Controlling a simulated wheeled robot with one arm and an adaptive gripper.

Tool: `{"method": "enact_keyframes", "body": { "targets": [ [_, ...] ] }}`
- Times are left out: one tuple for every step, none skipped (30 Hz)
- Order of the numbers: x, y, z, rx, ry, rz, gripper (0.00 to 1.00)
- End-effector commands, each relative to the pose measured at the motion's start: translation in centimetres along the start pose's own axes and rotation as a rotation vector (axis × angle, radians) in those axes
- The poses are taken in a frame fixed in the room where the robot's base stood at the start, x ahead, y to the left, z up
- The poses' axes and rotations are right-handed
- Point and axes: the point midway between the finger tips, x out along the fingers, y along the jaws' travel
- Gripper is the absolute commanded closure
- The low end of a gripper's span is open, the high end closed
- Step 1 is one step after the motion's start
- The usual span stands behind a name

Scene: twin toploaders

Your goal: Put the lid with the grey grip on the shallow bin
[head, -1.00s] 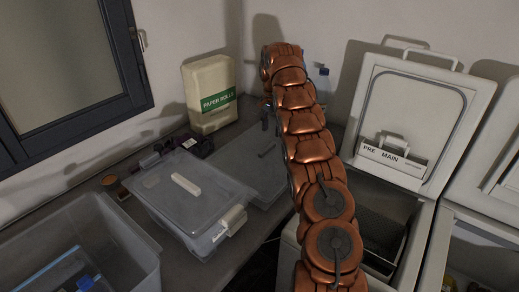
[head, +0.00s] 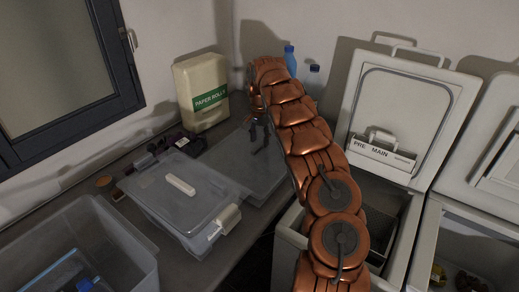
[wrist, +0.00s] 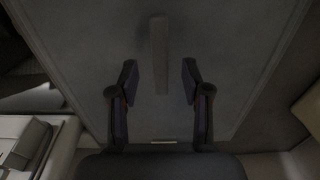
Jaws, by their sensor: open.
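The lid with the grey grip (head: 228,160) lies flat on the counter behind the lidded bin, and it fills much of the wrist view (wrist: 90,60). Its grey bar grip (wrist: 160,45) runs lengthwise between my fingers. My gripper (wrist: 159,76) is open and empty, with one finger on each side of the grip; it points down over the lid in the head view (head: 258,138). I cannot tell its exact height above the grip. An open clear bin (head: 125,240) stands at front left. I cannot tell from its visible walls whether it is the shallow one.
A clear bin (head: 205,215) with a white-gripped lid and a latch stands between the open bin and the grey-gripped lid. A paper rolls pack (head: 205,115) and bottles (head: 290,62) stand behind. Open toploaders (head: 400,100) stand at right; small dark items (head: 187,143) lie nearby.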

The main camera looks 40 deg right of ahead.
Motion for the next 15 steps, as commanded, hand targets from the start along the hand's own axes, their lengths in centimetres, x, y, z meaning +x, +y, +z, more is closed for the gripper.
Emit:
{"method": "enact_keyframes", "body": {
  "targets": [
    [0.3, 0.1, -0.1, 0.002, 0.0, 0.0, 0.52],
    [0.6, 0.1, -0.1, 0.002, 0.001, -0.002, 0.52],
    [1.0, 0.1, -0.1, 0.001, 0.001, -0.002, 0.52],
    [1.3, 0.0, -0.1, 0.001, 0.001, -0.001, 0.52],
    [1.5, 0.0, -0.1, 0.0, 0.001, -0.001, 0.52],
    [1.7, 0.0, 0.0, 0.0, 0.001, -0.001, 0.52],
    [1.9, 0.0, 0.0, 0.0, 0.001, -0.002, 0.52],
    [2.0, 0.0, 0.0, 0.0, 0.001, -0.002, 0.52],
    [2.0, 0.0, -0.1, 0.0, 0.002, -0.002, 0.52],
    [2.1, 0.0, -0.1, 0.001, 0.002, -0.003, 0.52],
    [2.1, 0.0, -0.1, 0.001, 0.002, -0.003, 0.52],
    [2.1, 0.0, -0.1, 0.001, 0.002, -0.003, 0.52],
    [2.1, 0.0, -0.1, 0.001, 0.002, -0.003, 0.52],
    [2.1, 0.0, -0.1, 0.001, 0.002, -0.003, 0.52],
    [2.1, 0.0, -0.1, 0.001, 0.002, -0.003, 0.52]
  ]
}}
